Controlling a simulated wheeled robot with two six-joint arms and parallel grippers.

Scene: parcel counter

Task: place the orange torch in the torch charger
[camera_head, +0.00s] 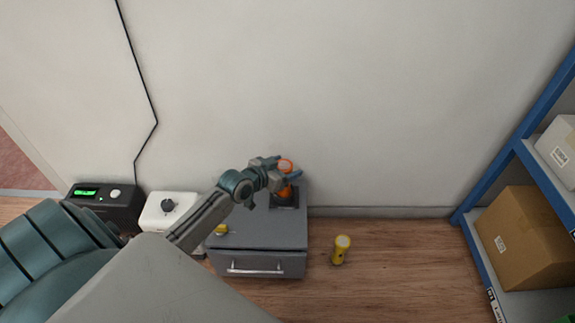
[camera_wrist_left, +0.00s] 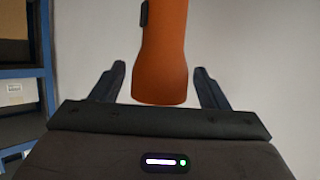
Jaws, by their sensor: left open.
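The orange torch (camera_head: 286,164) stands upright on top of the grey drawer unit, its lower end at the dark torch charger (camera_head: 286,203). Whether it is fully seated cannot be told. My left gripper (camera_head: 287,173) is at the torch's upper part with its fingers open. In the left wrist view the orange torch (camera_wrist_left: 160,50) stands between the spread fingers of the left gripper (camera_wrist_left: 159,72), with gaps visible on both sides. The charger does not show in that view. My right gripper is not in view.
A yellow torch (camera_head: 340,250) stands on the wooden surface right of the grey drawer unit (camera_head: 257,240). A small yellow thing (camera_head: 221,230) is partly hidden by my arm. A white box with a knob (camera_head: 155,212) and a black device (camera_head: 118,205) stand left. Blue shelving (camera_head: 520,150) holds boxes at right.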

